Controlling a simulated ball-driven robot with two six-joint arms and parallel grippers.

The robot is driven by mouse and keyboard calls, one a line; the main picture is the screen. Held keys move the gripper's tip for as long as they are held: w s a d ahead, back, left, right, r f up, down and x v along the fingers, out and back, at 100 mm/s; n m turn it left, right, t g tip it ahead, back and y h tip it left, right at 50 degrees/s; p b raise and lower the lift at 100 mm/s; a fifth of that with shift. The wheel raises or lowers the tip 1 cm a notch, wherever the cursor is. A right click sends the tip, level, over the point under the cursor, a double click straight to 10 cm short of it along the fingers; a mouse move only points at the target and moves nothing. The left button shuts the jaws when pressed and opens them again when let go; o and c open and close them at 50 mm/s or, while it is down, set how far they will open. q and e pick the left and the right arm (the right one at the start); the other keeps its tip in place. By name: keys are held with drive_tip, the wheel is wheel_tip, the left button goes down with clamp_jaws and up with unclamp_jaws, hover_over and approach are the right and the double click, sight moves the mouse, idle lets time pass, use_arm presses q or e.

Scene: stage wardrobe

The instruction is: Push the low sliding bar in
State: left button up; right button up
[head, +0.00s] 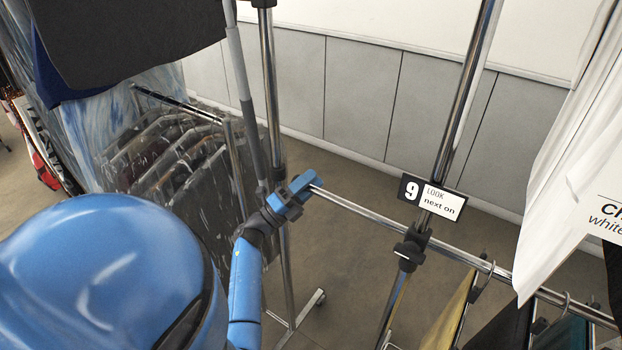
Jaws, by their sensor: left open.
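The low sliding bar (362,211) is a thin chrome rail that runs from the middle of the head view down to the right. It passes a black clamp (411,248) on an upright chrome post. My left gripper (311,185) is at the bar's left end, with its blue fingers close to the tip. It is open. I cannot tell whether the fingers touch the bar. My right gripper is not in view.
A sign reading "9 LOOK next on" (432,197) hangs at the post. Hangers with garments (452,312) hang from the bar at the lower right. White cloth (572,150) hangs at the right. Covered clothes (165,150) hang on a rack at the left.

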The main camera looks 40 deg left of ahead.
sight(359, 210)
use_arm(q)
drive_tip(key=shift+w+d+r, duration=0.1)
drive_tip(key=shift+w, duration=0.15)
drive_tip(key=shift+c, duration=0.4)
clamp_jaws()
drive_tip(key=w+d+b, duration=0.2)
drive_tip(key=d, duration=1.9)
drive_tip(key=shift+w, duration=0.15)
drive_tip(key=shift+o, duration=0.4)
unclamp_jaws()
